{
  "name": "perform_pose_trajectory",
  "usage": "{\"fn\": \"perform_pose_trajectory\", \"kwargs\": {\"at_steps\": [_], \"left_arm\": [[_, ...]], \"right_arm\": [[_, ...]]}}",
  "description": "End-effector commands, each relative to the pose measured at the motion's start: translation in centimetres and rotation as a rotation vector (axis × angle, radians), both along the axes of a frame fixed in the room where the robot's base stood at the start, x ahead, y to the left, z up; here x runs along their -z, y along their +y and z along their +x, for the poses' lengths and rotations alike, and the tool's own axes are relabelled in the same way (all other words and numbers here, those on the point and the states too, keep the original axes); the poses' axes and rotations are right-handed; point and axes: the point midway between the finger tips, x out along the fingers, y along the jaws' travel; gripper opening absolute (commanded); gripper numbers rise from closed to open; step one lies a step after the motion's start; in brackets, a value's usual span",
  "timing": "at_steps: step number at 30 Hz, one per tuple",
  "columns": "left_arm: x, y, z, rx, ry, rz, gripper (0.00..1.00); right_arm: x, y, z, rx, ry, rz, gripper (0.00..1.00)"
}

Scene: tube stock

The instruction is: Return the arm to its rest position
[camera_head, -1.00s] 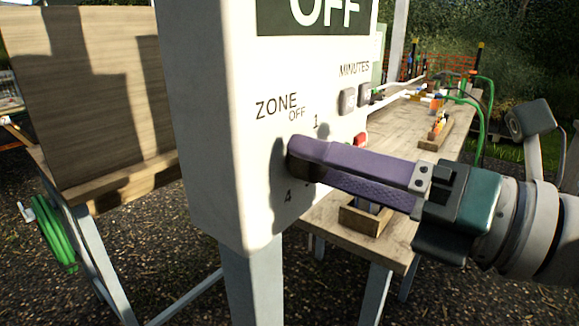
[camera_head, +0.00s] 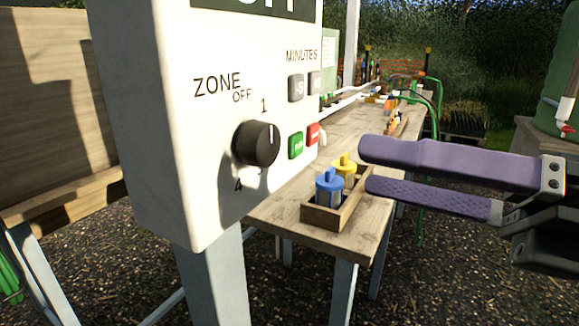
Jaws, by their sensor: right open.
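My right gripper (camera_head: 366,168) comes in from the right with two purple fingers. The fingers are apart and nothing is between them. It is clear of the white control box (camera_head: 160,130), to the right of its black zone knob (camera_head: 257,144). The knob's white line points up, near the number 1. In the picture the fingertips lie just right of a small wooden tray (camera_head: 325,222). My left gripper is not in view.
The tray holds a blue-topped item (camera_head: 329,186) and a yellow-topped item (camera_head: 344,165) on a wooden table (camera_head: 285,205). The box has green (camera_head: 296,146) and red (camera_head: 313,134) buttons. A wooden panel (camera_head: 45,110) stands left. Open gravel lies below the gripper.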

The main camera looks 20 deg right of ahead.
Motion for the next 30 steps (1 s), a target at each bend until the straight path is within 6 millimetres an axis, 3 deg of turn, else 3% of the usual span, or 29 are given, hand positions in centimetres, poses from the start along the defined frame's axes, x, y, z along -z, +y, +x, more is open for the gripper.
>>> {"fn": "perform_pose_trajectory", "kwargs": {"at_steps": [11, 16, 20, 22, 25, 30], "left_arm": [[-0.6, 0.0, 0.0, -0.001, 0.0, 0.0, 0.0], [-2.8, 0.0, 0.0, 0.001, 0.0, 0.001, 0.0], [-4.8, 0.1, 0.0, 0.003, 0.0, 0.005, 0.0], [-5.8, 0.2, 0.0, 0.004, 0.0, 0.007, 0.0], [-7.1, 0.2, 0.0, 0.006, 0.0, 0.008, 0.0], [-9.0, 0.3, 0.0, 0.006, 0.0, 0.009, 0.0]], "right_arm": [[-0.9, -0.5, 0.7, 0.059, 0.025, 0.065, 0.81], [-3.2, -4.2, 3.1, 0.363, 0.188, 0.421, 0.81], [-2.1, -7.9, 3.5, 0.681, 0.419, 0.827, 0.81], [-0.2, -9.0, 2.6, 0.849, 0.563, 1.035, 0.81], [2.8, -8.9, 0.0, 1.074, 0.78, 1.295, 0.81], [6.6, -5.3, -5.8, 1.41, 1.137, 1.581, 0.81]]}}
